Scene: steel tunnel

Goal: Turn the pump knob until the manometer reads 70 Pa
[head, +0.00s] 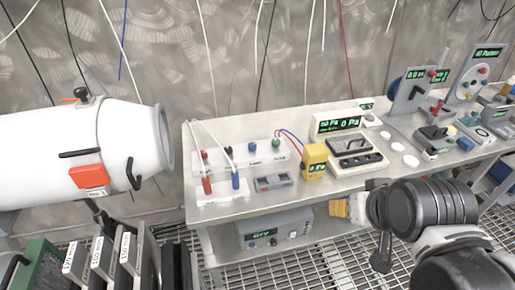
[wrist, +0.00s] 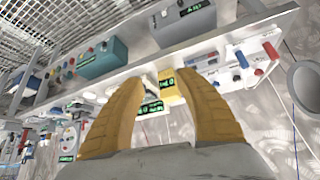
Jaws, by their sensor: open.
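A beige console (head: 358,155) on the bench has a raised green display (head: 338,124) that seems to show two Pa values, the right one 0 Pa. A yellow handheld meter (head: 314,160) stands at its left and seems to read 0 Pa. I cannot tell for sure which is the manometer, and the pump knob is too small to single out. My gripper (head: 340,208) is in front of the bench's front edge, apart from the devices. In the wrist view my gripper (wrist: 163,78) is open and empty, with the yellow meter (wrist: 170,97) showing beyond and between its fingers.
The bench (head: 225,210) also bears wired terminal blocks (head: 240,157) at left and several instruments with knobs (head: 432,110) at right. A grey box (head: 272,232) sits on the lower shelf. A large white cylinder (head: 85,155) is at left. Cables hang along the wall behind.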

